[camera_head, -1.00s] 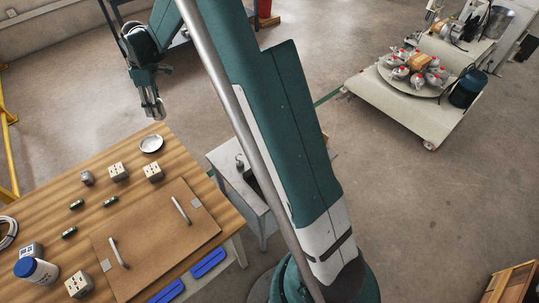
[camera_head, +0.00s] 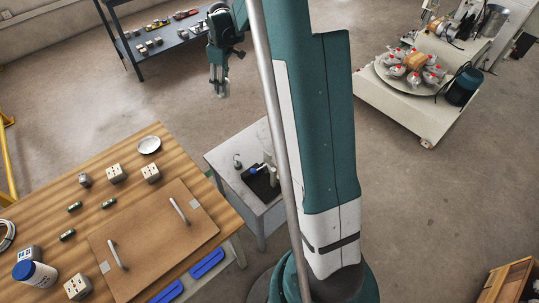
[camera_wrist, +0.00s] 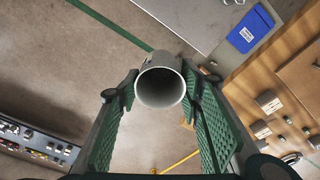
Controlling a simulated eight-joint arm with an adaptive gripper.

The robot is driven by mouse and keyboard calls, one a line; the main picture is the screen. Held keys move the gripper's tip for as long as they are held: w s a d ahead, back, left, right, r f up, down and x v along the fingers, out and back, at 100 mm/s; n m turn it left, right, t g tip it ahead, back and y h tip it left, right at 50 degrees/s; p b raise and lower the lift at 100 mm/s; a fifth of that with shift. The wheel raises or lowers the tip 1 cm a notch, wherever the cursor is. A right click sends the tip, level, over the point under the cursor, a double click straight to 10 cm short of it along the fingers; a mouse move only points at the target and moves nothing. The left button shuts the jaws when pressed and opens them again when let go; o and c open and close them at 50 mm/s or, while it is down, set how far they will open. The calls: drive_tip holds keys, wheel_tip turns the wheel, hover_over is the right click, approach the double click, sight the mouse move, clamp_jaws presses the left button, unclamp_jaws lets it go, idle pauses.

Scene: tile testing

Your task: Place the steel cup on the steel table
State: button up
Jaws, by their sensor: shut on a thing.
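My gripper (camera_head: 219,88) hangs in the air above bare floor, beyond the small steel table (camera_head: 222,155) in the head view. In the wrist view my gripper (camera_wrist: 160,95) is shut on the steel cup (camera_wrist: 160,85), a grey metal cylinder with its round open rim facing the camera. In the head view the cup shows as a small grey shape (camera_head: 219,78) between the fingers. The steel table stands right of the wooden table; a corner of its grey top shows in the wrist view (camera_wrist: 185,15).
The steel table carries a black tray (camera_head: 262,183) with a blue-and-white item and a small metal weight (camera_head: 237,161). Its left front top looks clear. The wooden table (camera_head: 150,135) holds a white dish (camera_head: 149,145), several blocks and a board. A dark shelf (camera_head: 165,40) stands behind.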

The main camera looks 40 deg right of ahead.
drive_tip(key=s+d+m, duration=0.2)
drive_tip(key=s+d, duration=0.3)
drive_tip(key=d, duration=0.3)
drive_tip(key=s+d+m, duration=0.1)
drive_tip(key=s+d, duration=0.4)
drive_tip(key=d, duration=0.3)
hover_over(266, 128)
wheel_tip(266, 128, down, 14)
drive_tip(key=shift+f, duration=0.4)
wheel_tip(266, 128, down, 6)
drive_tip(key=b, duration=0.1)
drive_tip(key=shift+f, duration=0.15)
drive_tip(key=shift+f+b, duration=0.4)
drive_tip(key=shift+f, duration=1.45)
drive_tip(key=shift+f, duration=0.2)
